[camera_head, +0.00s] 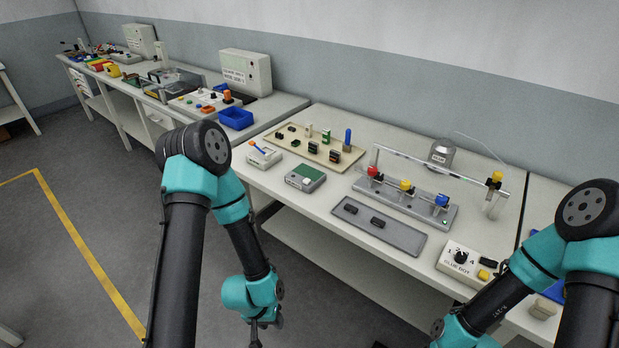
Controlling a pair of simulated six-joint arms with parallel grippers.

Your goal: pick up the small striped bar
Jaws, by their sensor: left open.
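I cannot make out for certain which thing is the small striped bar. Several small dark, green and blue pieces stand on a beige tray (271,139) at the back of the table, and some show pale marks too small to read. My left gripper (265,340) hangs low at the bottom edge, in front of the table and well away from the tray. It is open, with nothing seen between its fingers. My right arm comes in at the lower right, and its gripper is cut off by the bottom edge.
A grey tray (405,240) with two black blocks lies in front of a rack (400,202) with red, yellow and blue tops. A green-topped device (305,178) and a dial box (463,262) stand near the front edge. A blue bin (236,119) stands left.

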